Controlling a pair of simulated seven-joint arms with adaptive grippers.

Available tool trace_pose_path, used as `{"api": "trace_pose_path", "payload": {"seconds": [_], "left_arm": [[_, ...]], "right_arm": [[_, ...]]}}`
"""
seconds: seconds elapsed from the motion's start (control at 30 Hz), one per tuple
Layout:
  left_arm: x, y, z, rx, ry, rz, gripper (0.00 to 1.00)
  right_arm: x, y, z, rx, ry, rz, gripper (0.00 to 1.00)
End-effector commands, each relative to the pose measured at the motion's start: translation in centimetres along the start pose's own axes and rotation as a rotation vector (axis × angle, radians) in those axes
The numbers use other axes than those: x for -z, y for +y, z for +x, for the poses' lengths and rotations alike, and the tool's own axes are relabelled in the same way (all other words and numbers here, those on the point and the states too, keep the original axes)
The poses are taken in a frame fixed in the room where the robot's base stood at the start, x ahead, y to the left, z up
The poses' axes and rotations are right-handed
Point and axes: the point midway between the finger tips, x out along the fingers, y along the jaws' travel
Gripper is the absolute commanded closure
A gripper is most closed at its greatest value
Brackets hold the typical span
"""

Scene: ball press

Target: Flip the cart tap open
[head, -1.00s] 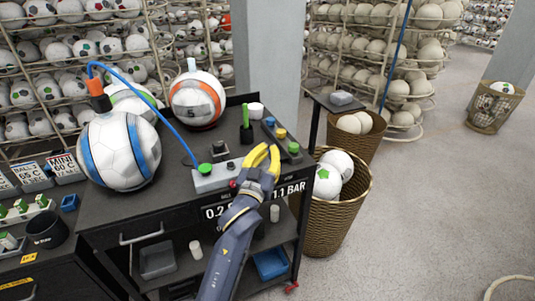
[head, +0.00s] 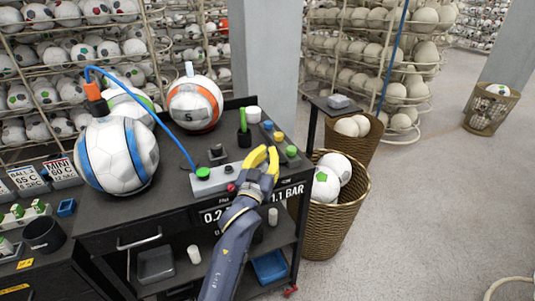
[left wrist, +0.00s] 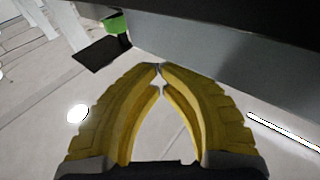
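The black cart (head: 180,200) stands in the middle of the head view with a pressure label on its front. A grey box (head: 214,182) with a green button (head: 203,173) lies near its front edge. A small red knob (head: 231,187) shows at the box's right end; I cannot tell if it is the tap. My left gripper (head: 264,152), with yellow fingers, is just right of the box at the cart's front right edge. In the left wrist view its fingertips (left wrist: 160,68) meet with nothing visible between them. My right gripper is out of view.
A striped ball (head: 117,155) sits on the cart with a blue hose (head: 150,112) running from it towards the box. An orange-striped ball (head: 194,103) is behind. Wicker baskets (head: 335,215) with balls stand right of the cart. Floor farther right is largely clear.

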Motion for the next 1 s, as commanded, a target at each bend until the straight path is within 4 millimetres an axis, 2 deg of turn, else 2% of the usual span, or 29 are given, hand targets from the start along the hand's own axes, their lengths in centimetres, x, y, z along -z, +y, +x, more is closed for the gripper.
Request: {"api": "trace_pose_path", "payload": {"seconds": [0.17,0.7,1.0], "left_arm": [[-0.1,0.0,-0.7,0.001,-0.002,0.000,1.00],[-0.1,0.0,-9.3,0.000,-0.002,0.000,1.00],[0.0,0.0,-11.8,0.000,0.000,0.000,1.00]], "right_arm": [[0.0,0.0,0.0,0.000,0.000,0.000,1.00],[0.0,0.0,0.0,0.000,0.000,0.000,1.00],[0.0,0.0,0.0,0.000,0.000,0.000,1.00]]}}
